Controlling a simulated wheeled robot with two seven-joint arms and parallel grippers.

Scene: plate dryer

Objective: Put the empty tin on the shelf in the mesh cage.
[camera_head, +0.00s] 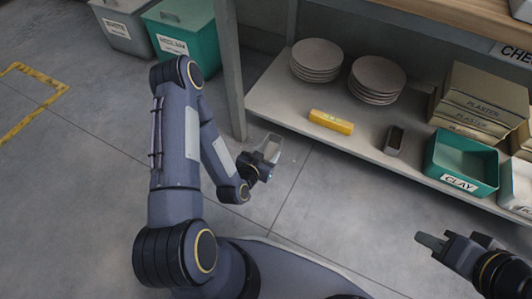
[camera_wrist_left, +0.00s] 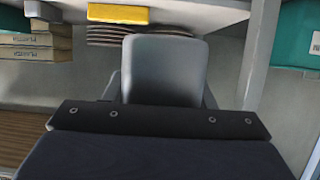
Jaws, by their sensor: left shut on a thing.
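My left gripper (camera_head: 266,158) is shut on a small pale grey tin (camera_head: 272,147), held above the floor in front of the shelf. In the left wrist view a grey rounded shape fills the middle; I cannot tell how much of it is tin or finger. Whether the held tin is empty is not clear. A second small tin (camera_head: 394,140), with a dark inside, stands on the low shelf (camera_head: 275,95). My right gripper (camera_head: 432,241) is at the lower right, away from the shelf; its opening is unclear. No mesh cage shows.
The shelf also holds two plate stacks (camera_head: 317,58) (camera_head: 376,78), a yellow block (camera_head: 330,122), a teal CLAY bin (camera_head: 462,160) and PLASTER boxes (camera_head: 482,100). A grey post (camera_head: 229,70) stands at its left end. Open floor lies left.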

